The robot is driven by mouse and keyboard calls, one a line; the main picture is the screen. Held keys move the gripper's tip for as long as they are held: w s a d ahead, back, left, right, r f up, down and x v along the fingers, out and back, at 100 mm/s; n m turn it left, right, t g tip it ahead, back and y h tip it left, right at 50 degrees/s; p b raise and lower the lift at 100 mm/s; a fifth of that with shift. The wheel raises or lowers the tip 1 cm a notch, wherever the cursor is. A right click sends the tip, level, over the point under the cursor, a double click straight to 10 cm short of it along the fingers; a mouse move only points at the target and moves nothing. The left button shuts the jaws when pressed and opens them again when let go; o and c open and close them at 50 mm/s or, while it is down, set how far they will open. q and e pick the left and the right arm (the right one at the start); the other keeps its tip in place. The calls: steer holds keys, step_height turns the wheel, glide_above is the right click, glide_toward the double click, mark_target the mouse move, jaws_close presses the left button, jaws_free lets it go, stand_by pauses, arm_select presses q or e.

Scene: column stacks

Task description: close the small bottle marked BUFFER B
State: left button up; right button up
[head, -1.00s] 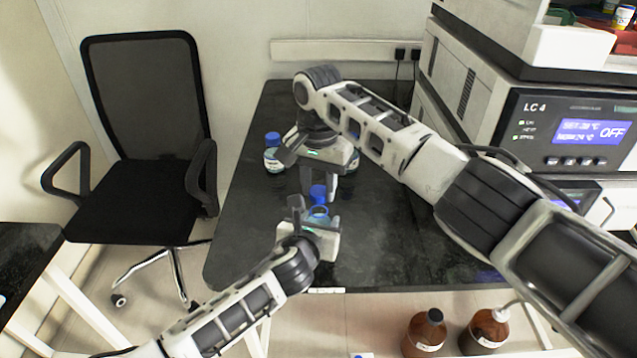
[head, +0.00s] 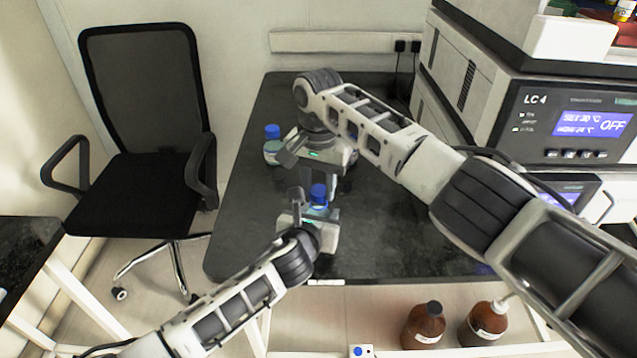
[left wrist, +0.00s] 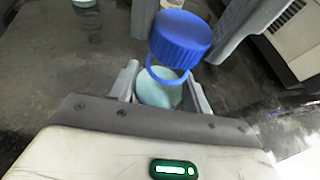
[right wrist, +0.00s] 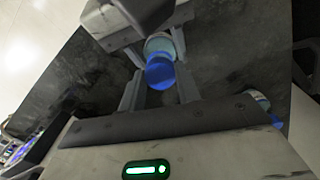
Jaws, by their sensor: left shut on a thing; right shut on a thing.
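My left gripper (head: 314,214) is shut on a small bottle with pale blue-green contents; the bottle (left wrist: 158,94) stands upright between its fingers, with a blue ring at its neck. My right gripper (right wrist: 158,88) points down from above and is shut on a blue screw cap (left wrist: 180,38). The cap also shows in the head view (head: 318,194) and the right wrist view (right wrist: 160,74). It is above the bottle's mouth, looking slightly tilted in the left wrist view; I cannot tell whether they touch. The bottle's marking is not readable.
Another blue-capped bottle (head: 272,148) stands at the bench's left rear. A further bottle is partly hidden behind my right gripper. The LC 4 instrument (head: 560,125) stands at the right. The dark bench (head: 390,235) is clear at the front right. Brown bottles (head: 425,325) stand below.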

steer(key=shift+f, duration=0.55)
steer(key=m, duration=0.7)
steer(key=shift+a, duration=0.15)
steer(key=m, duration=1.1)
steer(key=shift+m, duration=0.3)
steer(key=m, duration=0.4)
steer(key=shift+w+a+m, duration=0.1)
steer(key=shift+m, duration=0.3)
steer(key=shift+d+m, duration=0.2)
steer(key=shift+m, duration=1)
steer(key=o, duration=0.9)
